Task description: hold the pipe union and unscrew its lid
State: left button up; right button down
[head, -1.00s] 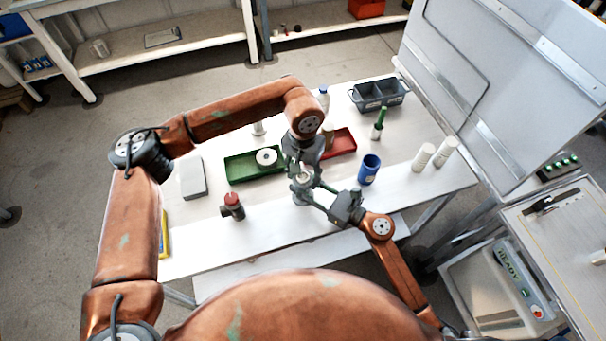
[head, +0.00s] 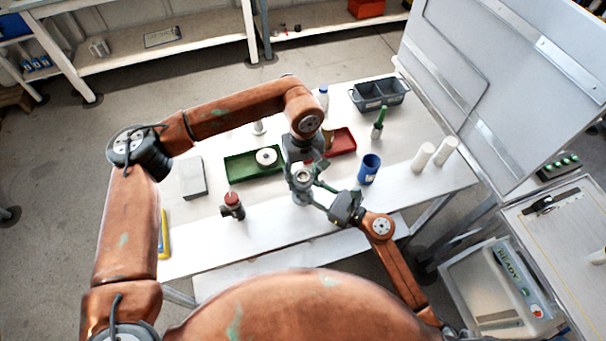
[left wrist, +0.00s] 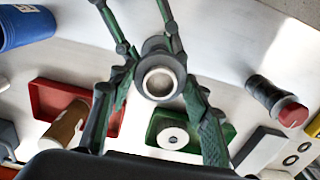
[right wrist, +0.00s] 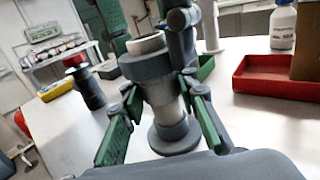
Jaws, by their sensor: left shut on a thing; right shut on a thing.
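The grey pipe union (head: 302,196) stands upright near the front middle of the table, a pale ring showing at its open top. Its wide collar, the lid (right wrist: 147,64), shows in the right wrist view above a narrower body (right wrist: 166,102) and a round foot. My left gripper (head: 303,178) reaches down from above and is shut on the lid; its fingers also show in the left wrist view (left wrist: 158,100). My right gripper (head: 316,197) comes from the right and is shut on the body below the collar. The exact finger contacts are partly hidden.
A red-capped dark fitting (head: 232,206) stands to the left. A green tray (head: 238,168) with a white disc, a red tray (head: 343,140) and a blue cup (head: 369,169) stand close by. White cylinders (head: 424,156) are farther right. The table's front strip is clear.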

pick_arm(q)
jog(key=n, duration=1.3)
jog(key=shift+n, duration=0.3)
jog(key=n, duration=0.7)
jog(key=shift+n, duration=0.4)
jog(key=n, duration=0.5)
jog(key=shift+r+n, duration=0.1)
jog(key=shift+n, duration=0.2)
jog(key=n, duration=0.5)
jog(key=shift+n, duration=0.4)
jog(key=n, duration=0.5)
jog(key=shift+n, duration=0.4)
jog(key=n, duration=0.5)
jog(key=shift+n, duration=0.4)
jog(key=n, duration=0.6)
jog(key=shift+w+n, duration=0.1)
jog(key=shift+n, duration=0.3)
jog(key=o, duration=1.3)
